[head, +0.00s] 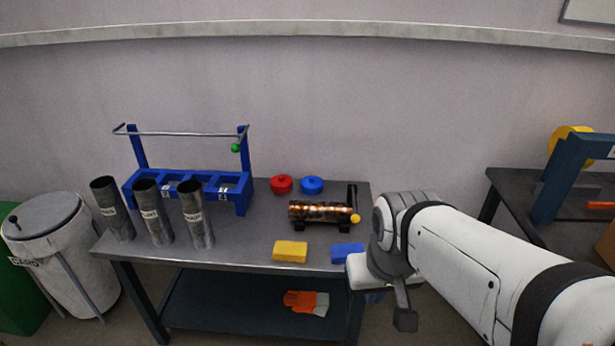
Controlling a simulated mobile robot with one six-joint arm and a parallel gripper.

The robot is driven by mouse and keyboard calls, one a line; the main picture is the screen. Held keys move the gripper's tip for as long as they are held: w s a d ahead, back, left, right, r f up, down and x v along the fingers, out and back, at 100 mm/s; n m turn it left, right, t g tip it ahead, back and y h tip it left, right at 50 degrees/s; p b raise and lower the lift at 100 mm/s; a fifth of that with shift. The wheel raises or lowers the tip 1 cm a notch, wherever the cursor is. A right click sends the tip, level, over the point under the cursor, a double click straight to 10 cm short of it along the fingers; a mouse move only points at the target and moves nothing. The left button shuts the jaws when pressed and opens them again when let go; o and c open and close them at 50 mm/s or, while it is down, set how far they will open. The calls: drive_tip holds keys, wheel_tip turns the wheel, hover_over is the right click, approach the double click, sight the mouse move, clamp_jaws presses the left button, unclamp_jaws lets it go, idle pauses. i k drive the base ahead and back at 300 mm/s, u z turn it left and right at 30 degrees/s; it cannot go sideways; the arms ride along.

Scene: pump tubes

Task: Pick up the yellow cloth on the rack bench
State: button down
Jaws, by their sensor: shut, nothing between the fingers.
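The yellow cloth (290,251) lies flat as a small folded block near the front edge of the rack bench (240,247). A similar blue cloth (346,252) lies to its right, close to my arm. My gripper (404,318) hangs at the end of my arm, right of the bench's front right corner and well apart from the yellow cloth. It is shut and empty. My wrist hides part of the bench's right end.
Three grey tubes (150,212) stand at the bench's left, before a blue rack (187,184). Red (281,184) and blue (312,185) lids and a rusty cylinder on a stand (320,211) sit behind the cloths. Orange gloves (305,302) lie on the lower shelf.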

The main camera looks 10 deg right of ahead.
sight(296, 252)
drive_tip(key=z, duration=2.95)
drive_tip(key=k, duration=1.15)
drive_tip(key=u, duration=2)
drive_tip(key=i, duration=0.55)
drive_tip(key=u, duration=0.05)
